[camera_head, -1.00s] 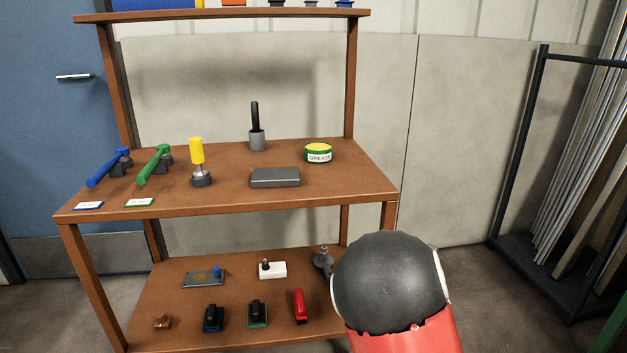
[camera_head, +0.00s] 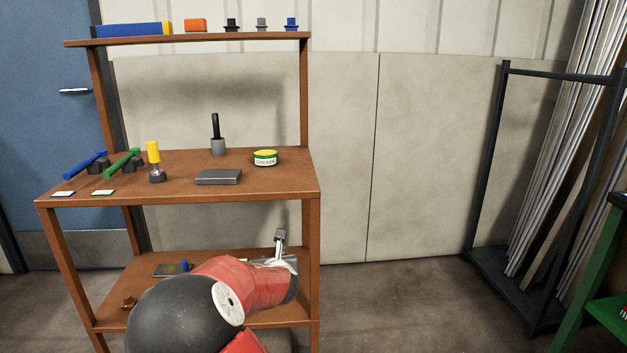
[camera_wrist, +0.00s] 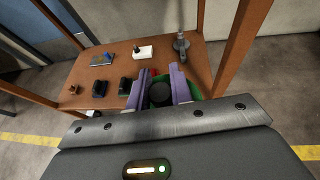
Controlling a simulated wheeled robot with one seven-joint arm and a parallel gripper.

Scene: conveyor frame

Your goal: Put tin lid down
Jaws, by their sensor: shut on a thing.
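My gripper (camera_wrist: 158,74) shows in the wrist view with its two purple fingers shut on a round black knob. Green surface (camera_wrist: 196,90) shows around the knob and beyond the fingers; it looks like the tin lid (camera_wrist: 160,95), mostly hidden by the fingers. The gripper is over the front right part of the lower shelf (camera_wrist: 120,68); the gap below the lid cannot be judged. In the head view my arm hides the gripper. The grease tin (camera_head: 265,158), with a yellow top, stands on the upper table at its right.
The lower shelf holds a white block (camera_wrist: 143,52), a grey stand (camera_wrist: 181,44), a plate with a blue knob (camera_wrist: 102,59) and black-handled things (camera_wrist: 125,86). The table (camera_head: 285,185) carries hammers (camera_head: 122,163), a grey block (camera_head: 218,177) and a yellow-handled tool (camera_head: 153,152).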

